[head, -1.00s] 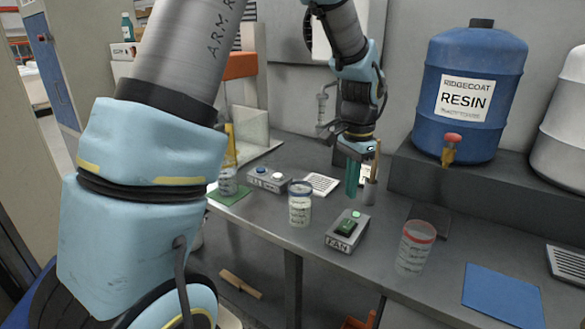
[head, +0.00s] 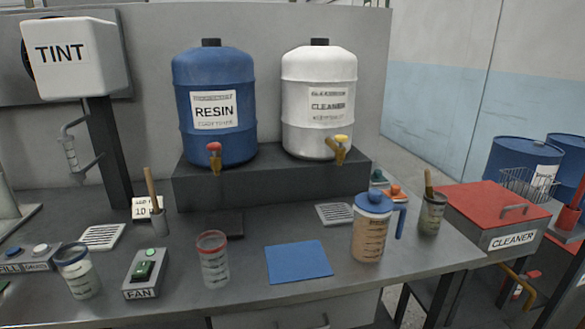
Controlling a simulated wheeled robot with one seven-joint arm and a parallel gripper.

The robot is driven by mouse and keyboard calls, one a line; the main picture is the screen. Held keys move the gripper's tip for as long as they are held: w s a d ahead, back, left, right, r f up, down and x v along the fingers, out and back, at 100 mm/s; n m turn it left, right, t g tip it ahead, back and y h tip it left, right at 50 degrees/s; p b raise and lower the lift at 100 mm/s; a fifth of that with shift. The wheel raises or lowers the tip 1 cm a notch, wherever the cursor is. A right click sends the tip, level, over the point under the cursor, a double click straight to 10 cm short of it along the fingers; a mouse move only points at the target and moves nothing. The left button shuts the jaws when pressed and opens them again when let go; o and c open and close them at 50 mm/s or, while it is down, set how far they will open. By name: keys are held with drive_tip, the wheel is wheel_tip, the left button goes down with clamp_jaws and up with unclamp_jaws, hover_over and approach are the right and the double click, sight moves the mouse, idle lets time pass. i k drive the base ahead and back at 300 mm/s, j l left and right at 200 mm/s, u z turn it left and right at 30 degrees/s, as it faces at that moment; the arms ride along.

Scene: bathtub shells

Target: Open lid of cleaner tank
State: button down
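The cleaner tank (head: 512,240) stands at the right of the head view, beyond the right end of the bench. It is a grey box with a "CLEANER" label on its front. Its flat red lid (head: 480,205) lies closed on top. A grey bar handle (head: 514,210) sits near the lid's front right side. My gripper and arm are not in the current view, so I cannot see where the gripper is or whether it is open.
A white cleaner drum (head: 318,90) and a blue resin drum (head: 212,100) stand on a raised grey shelf. A blue-lidded jug (head: 370,235) and a cup with a brush (head: 432,215) stand near the bench's right end. A wire basket (head: 530,184) is behind the tank.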

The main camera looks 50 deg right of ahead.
sight(488, 204)
drive_tip(key=k+l, duration=0.55)
drive_tip(key=l, duration=0.3)
drive_tip(key=k+l, duration=0.55)
drive_tip(key=l, duration=0.25)
drive_tip(key=k+l+z, duration=0.1)
drive_tip(key=k+l, duration=0.45)
drive_tip(key=l, duration=0.3)
drive_tip(key=k+l, duration=0.25)
drive_tip(key=l, duration=0.2)
